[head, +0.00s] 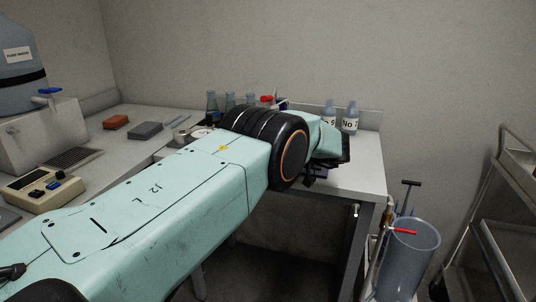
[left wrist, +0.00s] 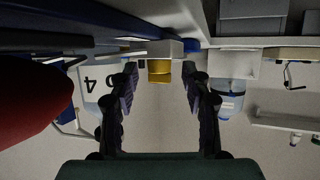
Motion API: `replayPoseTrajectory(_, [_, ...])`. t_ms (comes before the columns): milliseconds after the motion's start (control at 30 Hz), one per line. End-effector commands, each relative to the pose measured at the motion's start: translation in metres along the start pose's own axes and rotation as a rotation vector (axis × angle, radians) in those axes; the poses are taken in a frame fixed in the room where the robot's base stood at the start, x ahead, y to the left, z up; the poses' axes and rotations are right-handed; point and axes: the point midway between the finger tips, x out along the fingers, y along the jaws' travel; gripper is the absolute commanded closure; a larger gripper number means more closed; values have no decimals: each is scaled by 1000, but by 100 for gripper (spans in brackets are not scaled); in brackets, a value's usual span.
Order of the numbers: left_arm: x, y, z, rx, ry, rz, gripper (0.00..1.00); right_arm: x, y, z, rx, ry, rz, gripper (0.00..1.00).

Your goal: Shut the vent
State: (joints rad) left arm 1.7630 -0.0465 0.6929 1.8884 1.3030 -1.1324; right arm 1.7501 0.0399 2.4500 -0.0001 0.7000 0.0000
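I cannot make out the vent or the oven for certain in either view. My left arm reaches across the head view from the left, and its dark gripper (head: 318,172) is partly hidden behind the wrist over the table's right part. In the left wrist view, the left gripper (left wrist: 159,80) has its two fingers spread apart with nothing held between them. A small yellow block-like part (left wrist: 159,70) shows beyond the fingertips, apart from them. My right gripper is not in view.
The wrist view looks upside down; a large blurred red thing (left wrist: 32,92) is close at its left. Labelled bottles (head: 350,117) stand at the table's back right. A red sponge-like block (head: 115,122) lies farther left. A grey bin (head: 412,262) and a metal cart (head: 500,225) stand right.

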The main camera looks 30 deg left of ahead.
Motion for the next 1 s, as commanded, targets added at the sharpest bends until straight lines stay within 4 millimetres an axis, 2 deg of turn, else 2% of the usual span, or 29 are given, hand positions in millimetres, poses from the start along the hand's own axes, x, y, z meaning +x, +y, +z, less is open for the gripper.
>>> replayPoseTrajectory(233, [-1,0,-1,-1,0,1,52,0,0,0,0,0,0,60])
replayPoseTrajectory(367, [-12,1,-1,-1,0,3,52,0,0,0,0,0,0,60])
replayPoseTrajectory(800, [-97,1,0,-1,1,4,52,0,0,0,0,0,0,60])
replayPoseTrajectory(1000, [-117,0,0,0,0,2,52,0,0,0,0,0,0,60])
